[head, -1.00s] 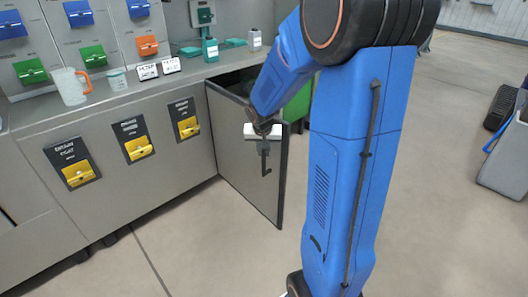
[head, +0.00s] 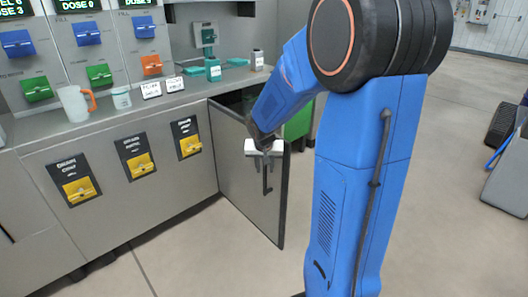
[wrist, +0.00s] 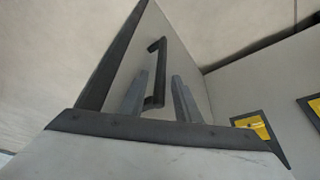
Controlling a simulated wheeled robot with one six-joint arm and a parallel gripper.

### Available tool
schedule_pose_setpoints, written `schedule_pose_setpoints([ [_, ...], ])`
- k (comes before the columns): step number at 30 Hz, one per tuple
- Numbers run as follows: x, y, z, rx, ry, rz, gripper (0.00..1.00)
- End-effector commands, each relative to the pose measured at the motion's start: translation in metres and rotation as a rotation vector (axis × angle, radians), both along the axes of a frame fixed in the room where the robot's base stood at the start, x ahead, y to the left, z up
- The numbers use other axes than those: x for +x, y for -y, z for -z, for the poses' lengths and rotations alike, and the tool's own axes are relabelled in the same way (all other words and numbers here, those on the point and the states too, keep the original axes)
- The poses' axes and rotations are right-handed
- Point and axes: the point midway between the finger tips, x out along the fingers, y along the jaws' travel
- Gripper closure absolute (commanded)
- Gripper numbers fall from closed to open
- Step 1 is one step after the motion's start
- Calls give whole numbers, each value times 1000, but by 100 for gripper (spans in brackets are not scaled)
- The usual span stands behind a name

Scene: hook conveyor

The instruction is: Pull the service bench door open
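The service bench door (head: 237,180) stands partly open, swung out from the bench front on its left edge. Its dark bar handle (head: 266,182) is upright near the free edge; it also shows in the wrist view (wrist: 161,60). My gripper (head: 265,166) is at the outer face of the door, by the upper part of the handle. In the wrist view the two grey fingers (wrist: 158,82) are apart, with the handle between them in the picture and gaps visible. I cannot tell whether a finger touches it. The cabinet inside is mostly hidden by door and arm.
A green bin (head: 299,122) stands behind the door. Floor in front of the door is clear.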

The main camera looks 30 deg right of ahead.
Motion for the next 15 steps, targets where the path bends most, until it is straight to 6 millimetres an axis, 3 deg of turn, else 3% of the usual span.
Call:
schedule_pose_setpoints([
  [15,-29,-23,-91,-1,6,-1,70],
])
